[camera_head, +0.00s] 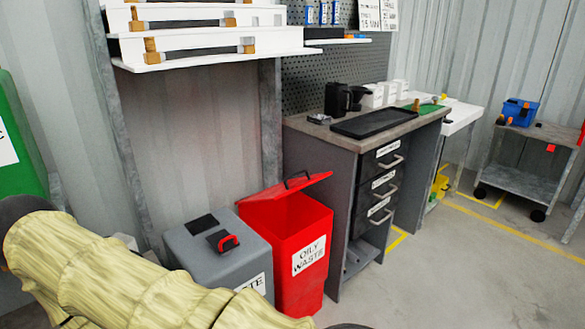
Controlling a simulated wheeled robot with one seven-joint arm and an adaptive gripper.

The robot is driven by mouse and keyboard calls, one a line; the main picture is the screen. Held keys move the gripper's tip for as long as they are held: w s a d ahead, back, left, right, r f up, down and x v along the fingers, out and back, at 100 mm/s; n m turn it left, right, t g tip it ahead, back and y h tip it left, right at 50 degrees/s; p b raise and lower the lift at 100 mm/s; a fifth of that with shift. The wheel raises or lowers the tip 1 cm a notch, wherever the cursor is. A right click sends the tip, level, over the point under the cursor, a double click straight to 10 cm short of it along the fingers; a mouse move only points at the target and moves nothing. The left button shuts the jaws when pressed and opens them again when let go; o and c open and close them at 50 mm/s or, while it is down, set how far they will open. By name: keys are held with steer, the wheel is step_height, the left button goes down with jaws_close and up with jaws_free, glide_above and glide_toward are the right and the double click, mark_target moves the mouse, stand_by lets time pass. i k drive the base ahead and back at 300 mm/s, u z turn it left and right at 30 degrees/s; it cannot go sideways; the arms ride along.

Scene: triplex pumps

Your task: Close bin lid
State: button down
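A red bin (299,251) labelled "OILY WASTE" stands on the floor near the middle of the view. Its red lid (283,200) is partly raised and tilted, with its right edge well above the bin's rim and its left side low. A dark handle (297,180) sits on top of the lid. The front opening between lid and bin shows as a dark red gap. My gripper is not in view; only my arm in a yellowish ribbed cover shows at the lower left, in front of the grey bin.
A grey bin (217,250) with a red-handled hatch stands left of the red bin. A workbench (345,190) with drawers stands close on its right. White shelves (200,48) hang above. A grey cart (522,160) stands far right.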

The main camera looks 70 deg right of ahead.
mark_target(275, 193)
steer(key=k, duration=0.75)
steer(key=z, duration=1.05)
steer(key=i, duration=0.25)
steer(key=z, duration=0.1)
